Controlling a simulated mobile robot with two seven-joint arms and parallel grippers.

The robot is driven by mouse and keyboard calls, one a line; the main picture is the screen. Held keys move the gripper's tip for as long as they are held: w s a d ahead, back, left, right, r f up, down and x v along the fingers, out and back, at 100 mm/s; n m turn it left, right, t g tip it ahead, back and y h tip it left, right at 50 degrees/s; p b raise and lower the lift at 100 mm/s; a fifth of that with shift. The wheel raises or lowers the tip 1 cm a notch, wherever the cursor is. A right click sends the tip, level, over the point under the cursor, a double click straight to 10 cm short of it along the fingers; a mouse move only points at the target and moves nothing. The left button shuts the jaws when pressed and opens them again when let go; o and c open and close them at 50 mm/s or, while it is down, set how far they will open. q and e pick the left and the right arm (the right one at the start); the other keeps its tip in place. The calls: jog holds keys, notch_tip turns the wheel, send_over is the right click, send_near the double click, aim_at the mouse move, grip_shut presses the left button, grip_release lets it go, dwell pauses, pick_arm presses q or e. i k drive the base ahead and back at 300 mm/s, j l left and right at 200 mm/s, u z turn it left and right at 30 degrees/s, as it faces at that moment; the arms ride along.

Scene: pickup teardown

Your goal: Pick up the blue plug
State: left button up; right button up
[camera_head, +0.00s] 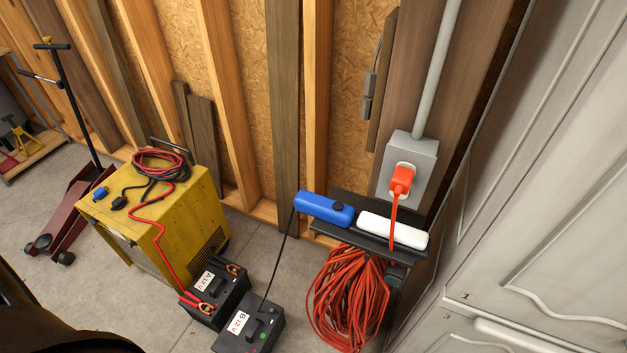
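A small blue plug-like piece (100,193) lies on top of the yellow box-shaped unit (188,235) at the left, near its left edge. A black connector (119,203) lies just right of it, with a dark cable leading to the coil of red and black cables (160,162). A larger blue elongated block (323,209) with a dark round knob sits on the black wall shelf (366,236), and a thin black cord runs down from its left end. Neither gripper is in view.
An orange plug (402,180) sits in the wall outlet box (410,158). A white block (393,230) is on the shelf, above an orange cord coil (348,300). Batteries (216,286) stand on the floor. White cabinet doors (540,200) bound the right; a red floor jack (70,215) stands left.

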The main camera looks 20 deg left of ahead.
aim_at(101, 193)
jog(key=u, duration=2.3)
jog(key=k, duration=0.2)
jog(key=k+l+z, duration=0.15)
jog(key=k, duration=0.4)
jog(key=k+l+z, duration=0.2)
jog(key=k, duration=0.3)
jog(key=i+j+z, duration=0.25)
jog(key=z, duration=0.15)
jog(key=i+j+z, duration=0.15)
jog(key=j+z, duration=0.25)
jog(key=i+j, duration=0.25)
jog(key=j, duration=0.15)
jog(key=i+j, duration=0.2)
jog(key=j, duration=0.2)
jog(key=i+j, duration=0.25)
jog(key=j, duration=0.15)
jog(key=i+j, duration=0.2)
jog(key=j, duration=0.2)
jog(key=i+j, duration=0.25)
jog(key=j, duration=0.15)
jog(key=i+j, duration=0.2)
jog(key=j, duration=0.25)
jog(key=i+j, duration=0.25)
jog(key=j, duration=0.15)
jog(key=i+j, duration=0.2)
jog(key=j, duration=0.2)
